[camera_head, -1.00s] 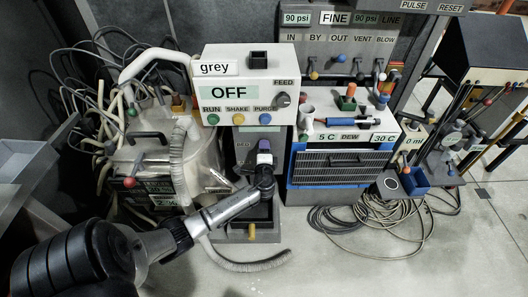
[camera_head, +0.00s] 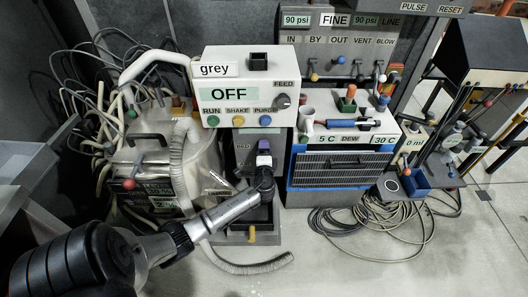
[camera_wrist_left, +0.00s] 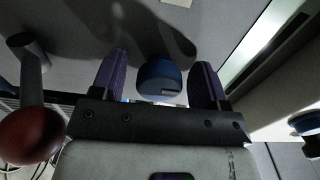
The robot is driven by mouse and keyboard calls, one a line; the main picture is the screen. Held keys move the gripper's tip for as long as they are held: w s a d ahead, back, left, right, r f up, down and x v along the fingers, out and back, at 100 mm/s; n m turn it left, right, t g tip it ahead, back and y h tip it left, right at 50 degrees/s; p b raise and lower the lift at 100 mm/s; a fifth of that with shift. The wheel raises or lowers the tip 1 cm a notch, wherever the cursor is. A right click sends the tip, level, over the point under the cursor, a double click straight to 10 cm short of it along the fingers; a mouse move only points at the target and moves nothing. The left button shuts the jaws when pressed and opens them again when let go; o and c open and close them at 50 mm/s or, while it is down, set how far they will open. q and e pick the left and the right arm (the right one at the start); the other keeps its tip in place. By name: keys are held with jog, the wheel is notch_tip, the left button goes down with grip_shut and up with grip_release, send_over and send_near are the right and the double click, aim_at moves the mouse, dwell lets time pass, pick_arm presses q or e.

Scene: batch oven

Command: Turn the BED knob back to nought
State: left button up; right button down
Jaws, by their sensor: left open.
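My left gripper (camera_head: 264,148) reaches in from the lower left in the head view. Its purple fingers are in front of the grey panel (camera_head: 243,150) below the OFF box. In the left wrist view the two purple fingers (camera_wrist_left: 160,85) stand apart. A round blue knob (camera_wrist_left: 160,76) shows in the gap between them, with clear space on both sides. I cannot read a label or a scale on it, and I cannot tell whether it is the BED knob. In the head view the gripper hides part of the panel. My right gripper is not in view.
A white box (camera_head: 246,85) with an OFF display, coloured buttons and a FEED knob (camera_head: 283,101) sits above the gripper. A red ball (camera_wrist_left: 31,136) on a grey lever is left of the fingers. A grey hose (camera_head: 250,267) and cables (camera_head: 375,235) lie on the floor.

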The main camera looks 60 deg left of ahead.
pick_arm(q)
jog(key=shift+s+d+p, duration=0.3)
jog(key=shift+d+p, duration=0.05)
jog(key=shift+d, duration=0.15)
jog(key=p+v, duration=0.4)
jog(key=v, duration=0.8)
jog(key=shift+s+d, duration=0.2)
jog(key=shift+d, duration=0.1)
